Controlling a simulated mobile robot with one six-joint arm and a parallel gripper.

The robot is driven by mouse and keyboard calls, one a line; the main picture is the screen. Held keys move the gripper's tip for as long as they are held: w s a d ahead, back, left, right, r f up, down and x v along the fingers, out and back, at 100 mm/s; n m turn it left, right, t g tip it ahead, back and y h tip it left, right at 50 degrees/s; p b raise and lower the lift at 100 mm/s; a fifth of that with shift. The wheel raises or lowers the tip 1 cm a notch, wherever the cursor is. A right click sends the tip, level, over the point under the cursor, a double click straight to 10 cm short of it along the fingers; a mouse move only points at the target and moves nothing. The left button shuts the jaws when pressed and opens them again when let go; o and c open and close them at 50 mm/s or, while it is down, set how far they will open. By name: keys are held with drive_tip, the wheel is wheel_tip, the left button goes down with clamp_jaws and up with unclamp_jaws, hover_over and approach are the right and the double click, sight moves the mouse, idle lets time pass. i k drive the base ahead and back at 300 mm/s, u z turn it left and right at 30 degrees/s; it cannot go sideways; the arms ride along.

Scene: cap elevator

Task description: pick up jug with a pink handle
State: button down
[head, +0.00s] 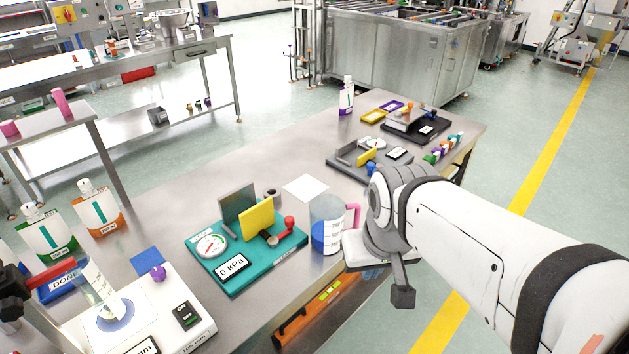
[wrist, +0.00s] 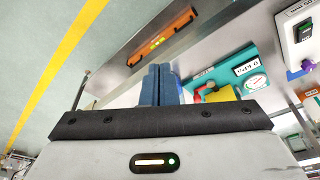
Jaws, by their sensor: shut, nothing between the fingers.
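The jug (head: 328,222) stands upright near the front edge of the steel table in the head view. It is clear, with blue in its lower part and a pink handle (head: 353,213) on its right side. My gripper (head: 372,274) is just right of the jug, beyond the table edge, apart from the handle as far as I can tell. Its bluish fingers (wrist: 161,84) are together and empty in the wrist view.
A teal gauge stand (head: 236,275) is left of the jug. A white device (head: 190,300) with a cylinder is at the lower left. Dark stations (head: 345,160) stand farther back. A white sheet (head: 305,187) lies behind the jug. An orange level (head: 310,315) sits below the table edge.

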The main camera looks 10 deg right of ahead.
sight(328, 211)
drive_tip(key=z, duration=0.8)
drive_tip(key=k, duration=1.2)
drive_tip(key=u, duration=0.7)
drive_tip(key=i, duration=1)
drive_tip(key=u, duration=0.05)
